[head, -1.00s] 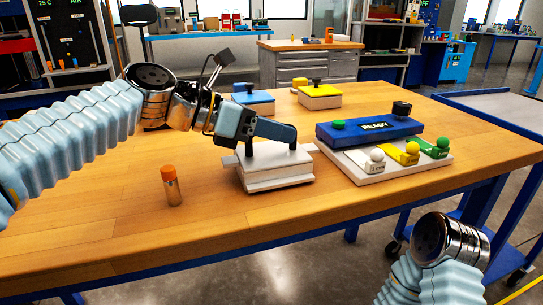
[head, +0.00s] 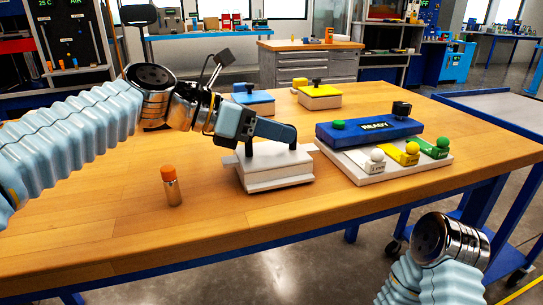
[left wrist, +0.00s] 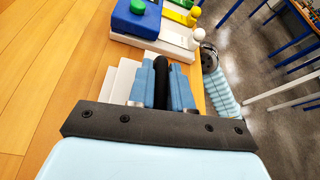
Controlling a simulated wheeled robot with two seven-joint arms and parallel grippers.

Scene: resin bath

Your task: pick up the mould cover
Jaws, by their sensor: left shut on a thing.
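The pale grey mould cover (head: 265,160) sits at the top of a white block (head: 277,183) near the middle of the wooden table. My left gripper (head: 271,138) is over it, its fingers shut on the cover's upright black handle. In the left wrist view the black handle (left wrist: 162,80) stands between the two blue fingers, and a pale edge of the cover (left wrist: 123,80) shows to their left. I cannot tell whether there is a gap between cover and block. My right arm shows at the lower right, with its gripper out of view.
An orange-capped bottle (head: 171,186) stands left of the block. A blue READY box (head: 370,132) on a white base with coloured knobs is close on the right. Yellow (head: 320,97) and blue (head: 253,101) lidded boxes stand behind. The table's front left is clear.

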